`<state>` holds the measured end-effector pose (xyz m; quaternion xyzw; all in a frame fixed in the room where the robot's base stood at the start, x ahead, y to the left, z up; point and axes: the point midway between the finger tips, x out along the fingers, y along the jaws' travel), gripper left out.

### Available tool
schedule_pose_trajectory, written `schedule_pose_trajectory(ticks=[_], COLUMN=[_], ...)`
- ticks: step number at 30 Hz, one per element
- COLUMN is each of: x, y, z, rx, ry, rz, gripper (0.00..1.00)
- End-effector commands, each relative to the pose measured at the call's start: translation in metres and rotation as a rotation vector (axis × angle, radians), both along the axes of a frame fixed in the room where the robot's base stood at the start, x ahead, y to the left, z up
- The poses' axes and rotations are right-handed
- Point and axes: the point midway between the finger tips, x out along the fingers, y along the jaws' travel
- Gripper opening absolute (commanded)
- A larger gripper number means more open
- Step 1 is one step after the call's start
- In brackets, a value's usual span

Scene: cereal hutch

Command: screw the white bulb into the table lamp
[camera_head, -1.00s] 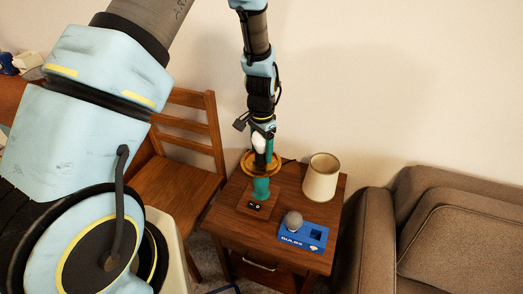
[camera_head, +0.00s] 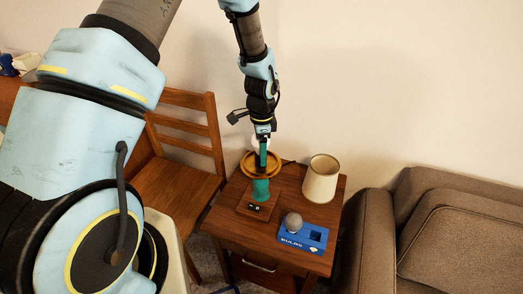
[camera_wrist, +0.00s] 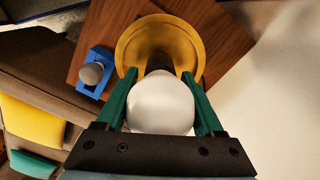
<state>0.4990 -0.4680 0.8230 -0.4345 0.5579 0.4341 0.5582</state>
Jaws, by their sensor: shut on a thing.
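The white bulb (camera_wrist: 161,103) is between the green fingers of my gripper (camera_wrist: 160,100) in the wrist view. In the head view my gripper (camera_head: 262,152) is above the table lamp (camera_head: 261,190), pointing down, and hides most of the bulb. The lamp has a green stem, a wooden base with a small switch panel, and a round yellow-brown ring (camera_wrist: 135,47) at its top. In the wrist view the bulb lies in front of the dark middle of the ring. I cannot tell whether the bulb touches the socket.
A blue bulb box (camera_head: 312,243) holding a grey bulb (camera_head: 293,222) sits on the wooden side table (camera_head: 285,262). A cream lampshade (camera_head: 321,180) stands behind it. A wooden chair (camera_head: 178,195) is on the left and a brown sofa (camera_head: 450,240) on the right.

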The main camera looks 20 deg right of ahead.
Motion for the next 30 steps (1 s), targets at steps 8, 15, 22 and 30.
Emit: schedule_pose_trajectory(ticks=[8,15,22,30], x=[-0.0003,-0.0001,-0.001,-0.001], y=[0.0011,0.0019,0.0019,0.0017], z=[-0.0003,0.0008,0.0009,-0.0005], rx=[0.002,0.002,0.002,0.002], ry=[0.002,0.002,0.003,0.002], rz=[-0.18,-0.237,-0.484,-0.528], gripper=[0.15,0.15,0.15,0.15])
